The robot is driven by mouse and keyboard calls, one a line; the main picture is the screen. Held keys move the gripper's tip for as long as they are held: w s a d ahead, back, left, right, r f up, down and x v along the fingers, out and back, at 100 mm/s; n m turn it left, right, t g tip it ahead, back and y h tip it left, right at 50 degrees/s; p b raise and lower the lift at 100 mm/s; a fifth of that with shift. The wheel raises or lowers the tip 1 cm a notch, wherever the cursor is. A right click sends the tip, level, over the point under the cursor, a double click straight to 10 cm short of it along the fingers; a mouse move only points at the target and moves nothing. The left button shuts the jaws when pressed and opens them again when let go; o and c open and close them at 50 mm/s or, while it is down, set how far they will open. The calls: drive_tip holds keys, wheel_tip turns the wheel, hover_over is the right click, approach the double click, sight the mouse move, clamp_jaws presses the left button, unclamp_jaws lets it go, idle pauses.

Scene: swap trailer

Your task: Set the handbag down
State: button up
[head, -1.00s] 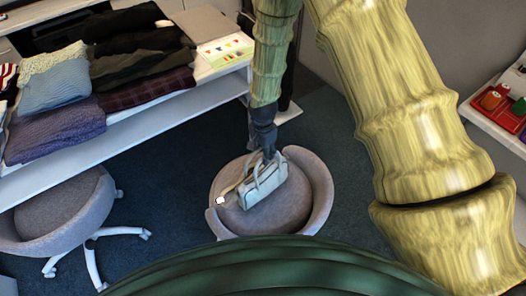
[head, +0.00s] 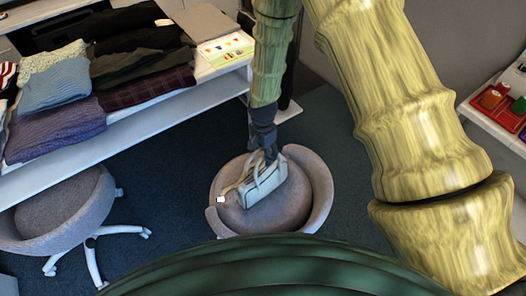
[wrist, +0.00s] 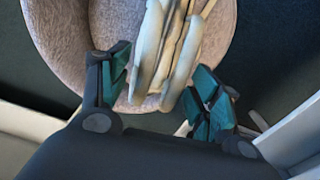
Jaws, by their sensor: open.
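The pale handbag (head: 264,184) rests on the seat of a round grey-pink chair (head: 318,190), with its handles up. In the wrist view the handbag's handles (wrist: 168,50) run up between my open fingers. My gripper (head: 268,154) is just above the handbag at its handles, pointing down. In the wrist view my gripper (wrist: 158,88) has its teal fingertips spread apart on either side of the handles. The chair seat (wrist: 70,30) shows behind the handles. Whether a finger touches a handle is hard to tell.
A white shelf (head: 130,126) with folded clothes (head: 60,130) stands at the left and back. Another grey swivel chair (head: 60,215) stands at the lower left. A shelf with red and green items (head: 500,105) is at the right. Dark floor (head: 165,180) is clear between the chairs.

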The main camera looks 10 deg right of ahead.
wheel_tip(320, 180, up, 12)
drive_tip(key=b, duration=0.3)
idle(0.5)
